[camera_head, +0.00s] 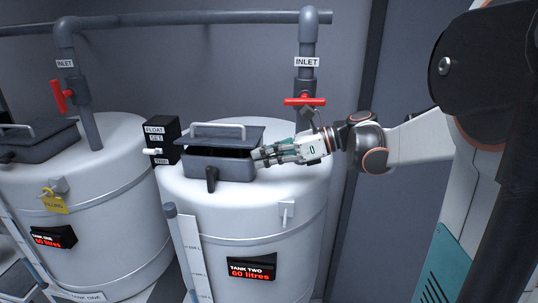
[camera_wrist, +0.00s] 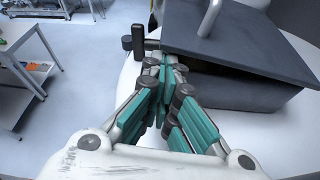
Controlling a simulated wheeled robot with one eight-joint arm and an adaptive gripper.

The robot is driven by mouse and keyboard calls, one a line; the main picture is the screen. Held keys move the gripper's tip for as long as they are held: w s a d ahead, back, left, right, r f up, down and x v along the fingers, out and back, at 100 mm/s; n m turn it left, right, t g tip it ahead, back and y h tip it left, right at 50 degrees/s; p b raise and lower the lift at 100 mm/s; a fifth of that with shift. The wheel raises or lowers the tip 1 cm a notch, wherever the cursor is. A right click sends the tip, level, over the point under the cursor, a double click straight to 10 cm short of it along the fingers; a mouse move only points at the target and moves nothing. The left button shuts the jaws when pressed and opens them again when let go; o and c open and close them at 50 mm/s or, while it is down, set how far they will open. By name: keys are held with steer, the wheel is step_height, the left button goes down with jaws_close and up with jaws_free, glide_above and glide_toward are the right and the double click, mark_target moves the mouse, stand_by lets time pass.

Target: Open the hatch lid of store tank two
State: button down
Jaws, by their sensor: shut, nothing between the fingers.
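Store tank two (camera_head: 245,210) is the white tank marked TANK TWO, 60 litres. Its grey hatch lid (camera_head: 228,136) with a pale bar handle (camera_head: 218,126) sits over the hatch box (camera_head: 200,164); a dark gap shows beneath the lid at the front and right, so it looks slightly raised. A dark latch (camera_head: 211,178) hangs at the box's front. My gripper (camera_head: 257,158) is shut and empty, its fingertips at the hatch's right side. In the wrist view the fingertips (camera_wrist: 160,68) are beside the lid (camera_wrist: 235,40); I cannot tell whether they touch it.
A FLOAT SET box (camera_head: 162,140) stands left of the hatch. A red inlet valve (camera_head: 304,101) on a pipe rises just behind my gripper. Tank one (camera_head: 100,220) stands at left. The wrist view shows a bench (camera_wrist: 25,45) and open floor beyond.

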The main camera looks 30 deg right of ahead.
step_height(320, 180, up, 3)
steer(key=shift+w+d+f+p, duration=0.1)
steer(key=shift+p, duration=0.4)
steer(key=shift+d, duration=0.1)
